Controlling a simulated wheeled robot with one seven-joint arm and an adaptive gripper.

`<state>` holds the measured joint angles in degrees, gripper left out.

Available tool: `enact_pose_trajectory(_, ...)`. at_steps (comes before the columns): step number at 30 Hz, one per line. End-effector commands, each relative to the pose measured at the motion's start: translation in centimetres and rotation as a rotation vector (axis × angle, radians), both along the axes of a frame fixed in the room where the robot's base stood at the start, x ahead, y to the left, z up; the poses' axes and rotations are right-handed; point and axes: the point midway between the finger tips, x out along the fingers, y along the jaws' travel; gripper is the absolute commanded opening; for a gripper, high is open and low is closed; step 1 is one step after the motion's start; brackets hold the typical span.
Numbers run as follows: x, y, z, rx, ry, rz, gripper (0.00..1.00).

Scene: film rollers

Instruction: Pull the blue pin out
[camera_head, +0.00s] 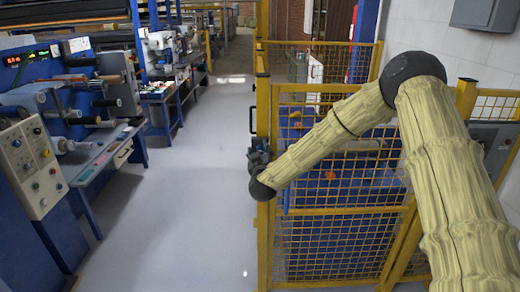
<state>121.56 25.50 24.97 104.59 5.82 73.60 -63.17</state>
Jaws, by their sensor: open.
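My gripper (256,154) is small and dark at the end of my cream-sleeved arm, just beyond the black wrist joint. It is beside the left post of the yellow mesh gate (335,205). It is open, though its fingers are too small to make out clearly. A dark latch-like fitting (252,119) sits on the left edge of the gate, a little above my gripper. I cannot make out the blue pin; it may be hidden or too small at this latch. I cannot tell whether my gripper touches anything.
Blue equipment with orange parts stands behind the mesh. A white wall (440,38) is at the right.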

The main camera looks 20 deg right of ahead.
Motion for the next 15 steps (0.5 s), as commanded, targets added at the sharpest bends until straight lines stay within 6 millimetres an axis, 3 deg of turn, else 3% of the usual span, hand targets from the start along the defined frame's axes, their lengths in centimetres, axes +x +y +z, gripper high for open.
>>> enact_pose_trajectory(11, 0.52, -0.15, 0.0, 0.0, 0.0, 0.0, 0.47)
enact_pose_trajectory(15, 0.51, -0.15, 0.0, 0.0, 0.0, 0.0, 0.25)
